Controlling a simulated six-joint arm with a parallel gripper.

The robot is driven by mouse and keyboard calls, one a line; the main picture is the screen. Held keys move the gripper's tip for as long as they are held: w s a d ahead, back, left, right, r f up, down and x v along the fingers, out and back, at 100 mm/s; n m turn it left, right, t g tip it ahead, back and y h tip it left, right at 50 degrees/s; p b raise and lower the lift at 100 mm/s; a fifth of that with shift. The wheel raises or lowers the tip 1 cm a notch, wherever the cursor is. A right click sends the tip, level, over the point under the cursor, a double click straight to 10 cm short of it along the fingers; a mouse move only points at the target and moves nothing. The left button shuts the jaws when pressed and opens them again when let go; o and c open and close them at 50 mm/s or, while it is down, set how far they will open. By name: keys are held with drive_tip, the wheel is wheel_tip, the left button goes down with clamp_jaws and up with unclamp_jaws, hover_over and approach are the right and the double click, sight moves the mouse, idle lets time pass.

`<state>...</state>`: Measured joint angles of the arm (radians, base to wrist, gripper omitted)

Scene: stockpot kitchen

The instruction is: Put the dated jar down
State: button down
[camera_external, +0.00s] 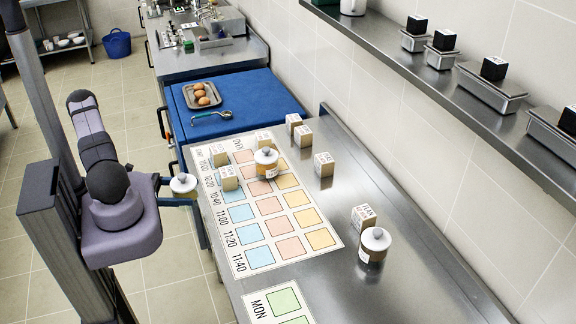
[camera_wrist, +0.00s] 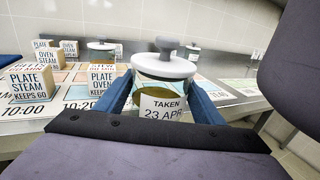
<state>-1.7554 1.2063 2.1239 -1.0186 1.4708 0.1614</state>
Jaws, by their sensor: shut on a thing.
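The dated jar (camera_wrist: 160,88) has a pale grey lid and a white label reading "TAKEN 23 APR". In the wrist view it sits upright between the two blue fingers of my gripper (camera_wrist: 165,103), which is shut on it. In the external view the jar (camera_external: 183,185) is held at the left edge of the steel counter, beside the printed chart (camera_external: 265,205). My gripper (camera_external: 180,200) reaches to it from the left. Whether the jar's base touches anything is hidden.
A second lidded jar (camera_external: 266,162) stands on the chart's upper squares. A third jar (camera_external: 374,245) stands on the right near a wooden block (camera_external: 362,217). Several labelled blocks stand around the chart's far end. The chart's lower squares and the near counter (camera_external: 420,290) are clear.

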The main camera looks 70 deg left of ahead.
drive_tip(key=shift+s+a, duration=0.25)
drive_tip(key=shift+s, duration=0.4)
